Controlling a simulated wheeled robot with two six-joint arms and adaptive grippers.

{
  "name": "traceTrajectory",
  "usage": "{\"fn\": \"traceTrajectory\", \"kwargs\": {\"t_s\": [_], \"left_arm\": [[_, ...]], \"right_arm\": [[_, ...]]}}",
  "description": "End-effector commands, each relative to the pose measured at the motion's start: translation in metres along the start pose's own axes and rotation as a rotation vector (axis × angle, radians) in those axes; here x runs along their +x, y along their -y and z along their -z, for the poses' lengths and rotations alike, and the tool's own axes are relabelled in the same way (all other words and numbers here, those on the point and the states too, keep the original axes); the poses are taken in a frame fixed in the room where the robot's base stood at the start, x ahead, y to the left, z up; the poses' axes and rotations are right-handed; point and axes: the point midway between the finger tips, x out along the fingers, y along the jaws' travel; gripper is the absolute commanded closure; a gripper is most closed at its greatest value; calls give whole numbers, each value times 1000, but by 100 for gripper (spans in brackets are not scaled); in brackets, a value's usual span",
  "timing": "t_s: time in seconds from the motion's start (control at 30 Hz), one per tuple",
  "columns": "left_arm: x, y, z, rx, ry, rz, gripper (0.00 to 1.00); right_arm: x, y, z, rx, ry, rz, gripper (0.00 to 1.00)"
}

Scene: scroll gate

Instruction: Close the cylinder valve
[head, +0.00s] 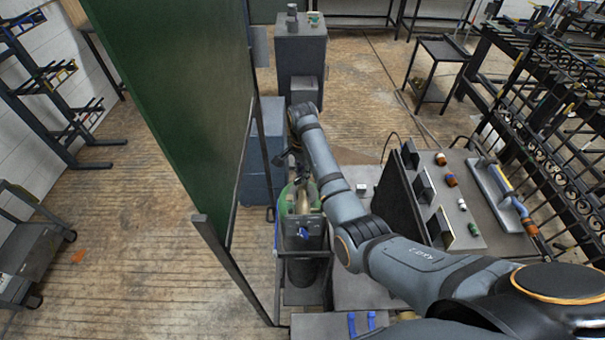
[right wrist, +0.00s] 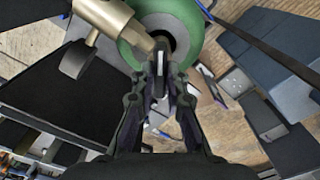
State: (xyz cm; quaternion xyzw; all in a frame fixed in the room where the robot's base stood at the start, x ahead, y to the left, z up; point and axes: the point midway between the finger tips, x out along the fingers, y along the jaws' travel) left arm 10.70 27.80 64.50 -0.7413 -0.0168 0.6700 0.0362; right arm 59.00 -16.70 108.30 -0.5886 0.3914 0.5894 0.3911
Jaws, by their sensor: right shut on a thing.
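The green gas cylinder (head: 284,207) stands upright in a dark cart in the middle of the head view. Its brass valve (head: 303,201) is on top. In the right wrist view, the green cylinder shoulder (right wrist: 186,20) and the brass valve body (right wrist: 108,17) show just beyond my fingers. My right gripper (right wrist: 160,62) is shut on a small part of the valve at the cylinder top; the fingers hide most of that part. In the head view my right gripper (head: 295,166) is small and dark above the cylinder. My left gripper is not in view.
A green screen (head: 180,90) on a dark frame stands close left of the cylinder. A bench (head: 490,225) with small parts and black plates is at right, beside my arm. A grey cabinet (head: 300,55) stands behind. Wooden floor at left is mostly clear.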

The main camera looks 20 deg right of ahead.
Motion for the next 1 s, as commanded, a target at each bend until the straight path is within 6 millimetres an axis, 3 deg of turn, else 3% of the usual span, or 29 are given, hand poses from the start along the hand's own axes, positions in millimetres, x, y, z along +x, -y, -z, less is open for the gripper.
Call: {"fn": "traceTrajectory", "kwargs": {"t_s": [0.6, 1.0], "left_arm": [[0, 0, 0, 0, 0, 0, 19], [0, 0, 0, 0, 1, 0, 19]], "right_arm": [[-1, 1, 0, 525, -1, 3, 100], [-1, 1, 0, 677, -1, 4, 100]]}}
